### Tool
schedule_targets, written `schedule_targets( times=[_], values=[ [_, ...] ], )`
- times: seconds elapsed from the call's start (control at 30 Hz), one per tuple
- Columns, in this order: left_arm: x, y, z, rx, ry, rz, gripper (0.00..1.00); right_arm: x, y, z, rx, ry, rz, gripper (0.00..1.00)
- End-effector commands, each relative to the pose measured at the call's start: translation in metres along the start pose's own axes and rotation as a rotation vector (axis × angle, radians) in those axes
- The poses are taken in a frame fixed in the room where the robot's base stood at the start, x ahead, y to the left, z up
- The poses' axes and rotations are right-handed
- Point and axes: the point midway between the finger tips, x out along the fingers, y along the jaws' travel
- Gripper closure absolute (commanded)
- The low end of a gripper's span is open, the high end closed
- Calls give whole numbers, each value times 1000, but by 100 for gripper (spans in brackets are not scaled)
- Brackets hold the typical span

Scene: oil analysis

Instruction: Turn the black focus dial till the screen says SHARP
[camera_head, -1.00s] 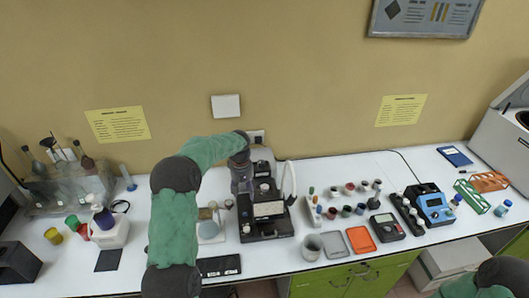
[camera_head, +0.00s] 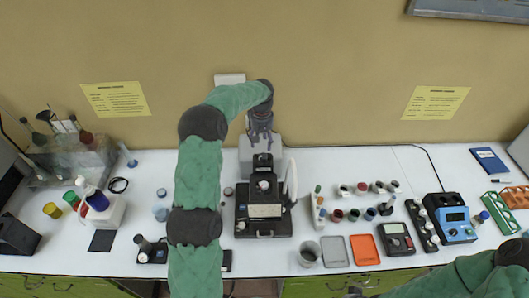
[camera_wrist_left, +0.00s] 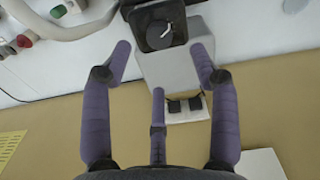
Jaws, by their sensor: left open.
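In the left wrist view a round black dial (camera_wrist_left: 160,34) with a pale pointer mark sits on a black plate on top of a grey housing (camera_wrist_left: 168,72). My left gripper (camera_wrist_left: 161,50) is open, with its purple fingertips apart on either side of the housing, close to the dial. I cannot tell whether they touch anything. In the head view my left gripper (camera_head: 261,138) hangs over the back of the black instrument (camera_head: 264,212), at the grey housing. No readable screen text shows. My right gripper is out of view; only a green right arm part shows at lower right.
Right of the instrument stand a grey cup (camera_head: 309,254), several vials, a grey tray (camera_head: 334,251), an orange tray (camera_head: 364,250) and a meter (camera_head: 397,239). The wall with an outlet (camera_wrist_left: 186,107) is close behind. A white bottle stand (camera_head: 105,216) stands left.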

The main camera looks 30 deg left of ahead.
Motion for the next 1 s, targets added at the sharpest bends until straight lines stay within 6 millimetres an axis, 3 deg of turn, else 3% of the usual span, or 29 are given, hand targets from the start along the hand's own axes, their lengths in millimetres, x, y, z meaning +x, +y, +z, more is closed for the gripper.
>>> schedule_targets(
  times=[0.2,0.43,0.6,0.9,0.93,1.0],
  values=[
    [40,0,2,2,-6,-2,40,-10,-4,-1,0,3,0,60],
    [72,0,1,1,-2,-1,40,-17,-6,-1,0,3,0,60],
    [84,0,1,1,-1,0,40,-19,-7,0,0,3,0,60],
    [87,0,0,1,0,1,40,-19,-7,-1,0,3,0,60],
    [87,0,0,1,0,1,42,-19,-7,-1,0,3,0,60],
    [87,0,1,1,0,1,62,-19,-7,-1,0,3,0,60]
  ],
)
